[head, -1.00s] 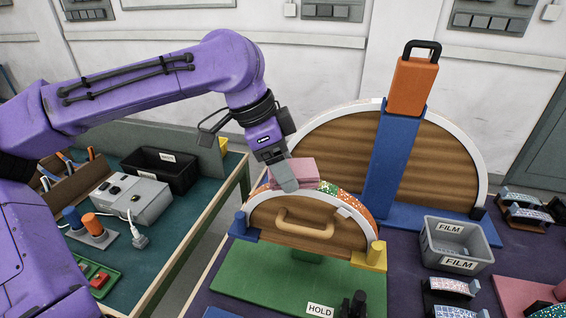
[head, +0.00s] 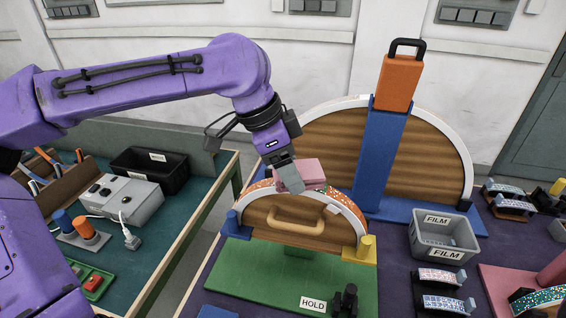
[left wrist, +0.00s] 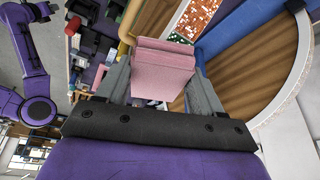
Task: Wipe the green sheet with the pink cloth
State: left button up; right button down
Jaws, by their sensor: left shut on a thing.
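My left gripper (head: 289,178) is shut on the pink cloth (head: 312,171), a thick folded block. It holds the cloth at the top of the small wooden arch (head: 262,218), which has a tan handle (head: 297,224). Orange-red glitter covers the rim on both sides of the cloth. My right gripper is not in view.
A larger arch (head: 440,150) with a blue upright (head: 383,160) and orange block (head: 397,82) stands behind. A grey FILM bin (head: 443,238) and film pieces are at right. The teal bench (head: 185,215) at left holds a black tray.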

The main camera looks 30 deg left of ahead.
aim_at(312, 173)
pick_arm(q)
jog(key=shift+w+d+p, duration=0.15)
jog(key=shift+d+p, duration=0.2)
jog(key=shift+d, duration=0.45)
jog(key=shift+w+d+p, duration=0.25)
jog(key=shift+d+p, duration=0.5)
jog(key=shift+d, duration=0.25)
jog(key=shift+d+f, duration=0.1)
